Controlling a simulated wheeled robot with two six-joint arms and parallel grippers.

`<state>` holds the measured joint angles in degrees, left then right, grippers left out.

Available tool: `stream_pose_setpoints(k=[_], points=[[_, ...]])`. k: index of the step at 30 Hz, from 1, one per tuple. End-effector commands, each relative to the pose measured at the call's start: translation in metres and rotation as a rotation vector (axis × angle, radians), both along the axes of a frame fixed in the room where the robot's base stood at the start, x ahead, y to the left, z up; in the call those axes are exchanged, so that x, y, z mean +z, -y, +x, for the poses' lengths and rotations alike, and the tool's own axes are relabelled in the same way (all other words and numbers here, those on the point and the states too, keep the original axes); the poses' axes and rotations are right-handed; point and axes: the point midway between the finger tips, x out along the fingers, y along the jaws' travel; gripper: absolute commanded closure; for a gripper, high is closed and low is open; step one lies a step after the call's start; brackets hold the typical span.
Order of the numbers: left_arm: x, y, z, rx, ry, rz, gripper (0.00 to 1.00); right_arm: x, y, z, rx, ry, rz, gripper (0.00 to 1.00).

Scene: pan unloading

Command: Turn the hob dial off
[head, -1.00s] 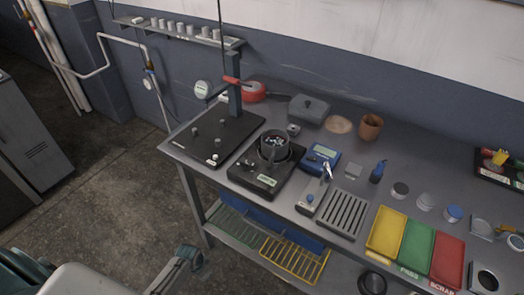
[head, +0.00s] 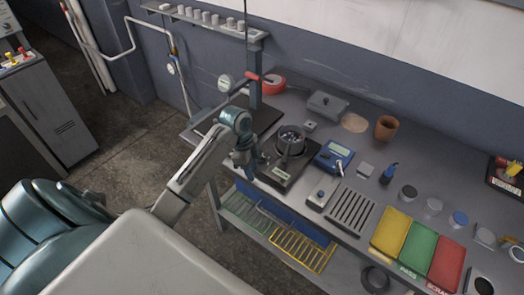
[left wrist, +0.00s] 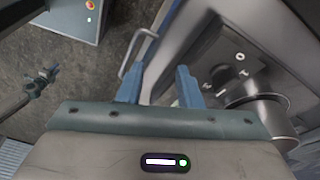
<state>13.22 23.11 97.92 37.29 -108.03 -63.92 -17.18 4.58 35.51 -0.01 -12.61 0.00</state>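The hob (head: 275,172) is a low black unit on the bench, with a label on its front. A dark round pan (head: 291,141) with small pieces in it stands on the hob.
A blue meter (head: 333,156) and a slotted grey block (head: 351,209) stand right of the hob. Yellow, green and red trays (head: 419,246) lie farther right. A yellow rack (head: 302,252) is on the lower shelf.

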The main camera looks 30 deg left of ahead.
Motion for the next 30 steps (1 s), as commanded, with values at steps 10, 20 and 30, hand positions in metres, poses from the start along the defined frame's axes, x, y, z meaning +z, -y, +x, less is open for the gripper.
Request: stream_pose_setpoints(k=[10,20,30], points=[[0.076,-0.049,0.068,-0.304,0.045,-0.127,0.68,0.000,0.000,0.001,0.000,0.001,0.000,0.64],[0.083,-0.054,0.079,-0.391,0.069,-0.173,0.68,-0.004,0.000,0.001,0.000,0.001,0.000,0.64],[0.030,-0.029,0.076,-0.389,0.066,-0.174,0.68,0.019,0.000,0.001,0.000,0.001,0.000,0.64]])
